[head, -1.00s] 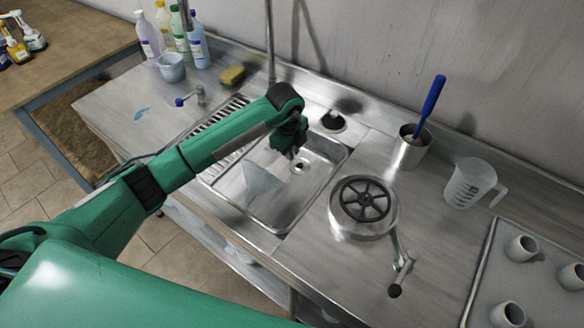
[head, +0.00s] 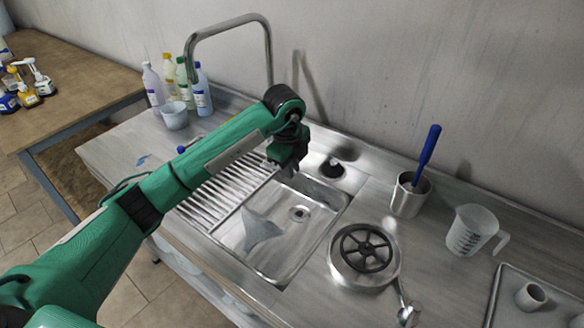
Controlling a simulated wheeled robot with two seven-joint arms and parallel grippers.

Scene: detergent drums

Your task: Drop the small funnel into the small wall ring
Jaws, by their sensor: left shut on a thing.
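My left gripper (head: 287,172) points down over the back of the steel sink. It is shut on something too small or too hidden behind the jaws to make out. A pale grey, funnel-like shape (head: 262,232) shows in the sink basin, apart from the gripper; I cannot tell if it is a solid thing or a reflection. I cannot make out the small wall ring. My right gripper is out of view.
The sink (head: 325,240) has a tall faucet (head: 267,40) behind it. A black round piece (head: 332,168) sits at its back right. Further right are a spoked wheel (head: 366,248), a steel cup (head: 408,198) with a blue-handled tool and a measuring jug (head: 468,232). Bottles (head: 201,92) stand at the back left.

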